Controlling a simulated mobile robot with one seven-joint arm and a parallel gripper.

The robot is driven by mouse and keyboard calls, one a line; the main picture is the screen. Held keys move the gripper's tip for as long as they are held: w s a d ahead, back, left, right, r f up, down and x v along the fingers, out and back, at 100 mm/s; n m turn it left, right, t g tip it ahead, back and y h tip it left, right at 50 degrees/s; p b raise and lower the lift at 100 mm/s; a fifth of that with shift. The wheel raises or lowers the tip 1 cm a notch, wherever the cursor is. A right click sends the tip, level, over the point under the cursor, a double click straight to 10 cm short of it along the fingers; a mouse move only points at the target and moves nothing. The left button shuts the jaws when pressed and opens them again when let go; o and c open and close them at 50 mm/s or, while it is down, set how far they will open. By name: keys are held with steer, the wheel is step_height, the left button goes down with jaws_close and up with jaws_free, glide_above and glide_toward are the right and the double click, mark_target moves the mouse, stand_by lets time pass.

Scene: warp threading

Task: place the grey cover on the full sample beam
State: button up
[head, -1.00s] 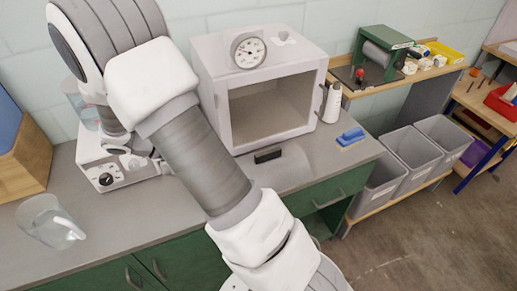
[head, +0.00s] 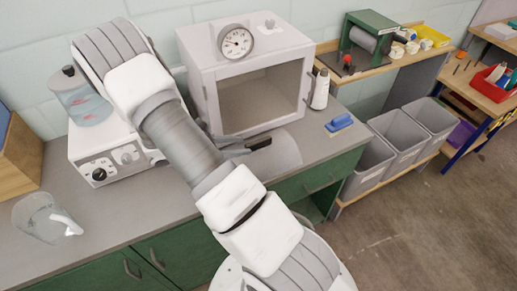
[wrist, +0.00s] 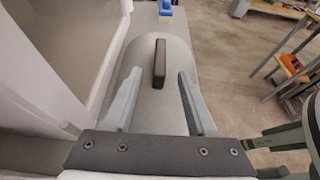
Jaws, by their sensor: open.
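The grey cover lies flat on the bench in front of the white oven in the head view (head: 282,150), a rounded pale grey piece with a black bar handle (head: 258,143). In the wrist view the cover (wrist: 168,105) fills the middle, its handle (wrist: 160,63) upright in line with the gap between my fingers. My gripper (wrist: 157,78) is open and empty, one finger on each side of the gap; it shows at the cover's left in the head view (head: 240,149).
The open-fronted oven (head: 262,97) stands right behind the cover. A blue brush-like item (head: 339,122) and white bottle (head: 320,89) are to its right. A jug (head: 45,215) is at left.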

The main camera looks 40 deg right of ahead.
mark_target(253, 143)
steer(key=shift+r+p+x, duration=0.15)
steer(key=shift+p+x, duration=0.05)
steer(key=shift+x, duration=1.4)
steer(key=shift+r+p+x, duration=0.2)
steer(key=shift+x, duration=1.4)
steer(key=shift+d, duration=0.15)
jaws_close()
